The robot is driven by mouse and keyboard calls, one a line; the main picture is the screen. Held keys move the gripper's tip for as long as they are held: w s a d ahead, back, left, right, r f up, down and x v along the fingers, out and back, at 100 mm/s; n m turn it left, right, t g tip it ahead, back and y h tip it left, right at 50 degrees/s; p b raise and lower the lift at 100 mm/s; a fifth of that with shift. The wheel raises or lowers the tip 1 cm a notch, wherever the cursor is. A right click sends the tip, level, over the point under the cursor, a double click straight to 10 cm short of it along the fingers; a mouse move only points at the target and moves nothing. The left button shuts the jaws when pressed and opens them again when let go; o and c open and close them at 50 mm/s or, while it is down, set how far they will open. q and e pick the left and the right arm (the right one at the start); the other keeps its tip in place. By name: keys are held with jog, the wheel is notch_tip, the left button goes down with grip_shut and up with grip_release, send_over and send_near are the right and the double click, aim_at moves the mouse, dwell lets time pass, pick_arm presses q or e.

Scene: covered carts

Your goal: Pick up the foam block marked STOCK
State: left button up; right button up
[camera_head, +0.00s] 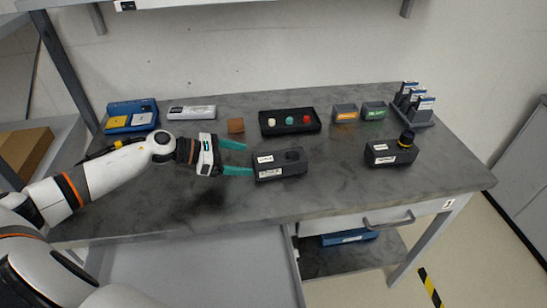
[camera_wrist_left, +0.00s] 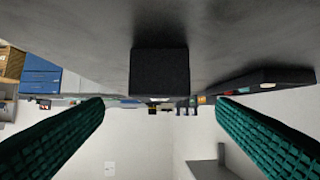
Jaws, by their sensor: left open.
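A dark block (camera_head: 281,168) with a white label and a round hole in its top lies mid-table. The labels are too small to read, so I cannot tell which is marked STOCK. My left gripper (camera_head: 248,158) is open and empty, its teal fingers pointing at the left end of the nearer block. In the left wrist view, a dark block (camera_wrist_left: 158,72) is ahead, centred between the spread fingers (camera_wrist_left: 160,104).
The table's front right (camera_head: 350,190) is clear.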

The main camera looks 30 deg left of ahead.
aim_at(273, 162)
pick_arm(q)
jog(key=x, duration=0.2)
jog(key=p+x, duration=0.1)
jog(key=x, duration=0.1)
jog(key=shift+d+r, duration=0.2)
jog(key=shift+d, duration=0.05)
jog(key=shift+w+d+f, duration=0.1)
jog(key=shift+w+f, duration=0.05)
jog(key=shift+w+d+f+p, duration=0.1)
jog(key=shift+w+d+p, duration=0.1)
jog(key=shift+p, duration=0.2)
jog(key=p+x, duration=0.2)
jog(key=x, duration=0.2)
jog(key=shift+w+d+f, duration=0.1)
jog(key=shift+w+d, duration=0.05)
jog(key=shift+w+f, duration=0.1)
jog(key=shift+c, duration=1.2)
jog(key=c, duration=0.8)
jog(key=shift+c, duration=0.2)
pick_arm(e)
notch_tip(273, 162, up, 4)
jog(key=shift+s+d+f, duration=0.1)
jog(key=shift+d, duration=0.05)
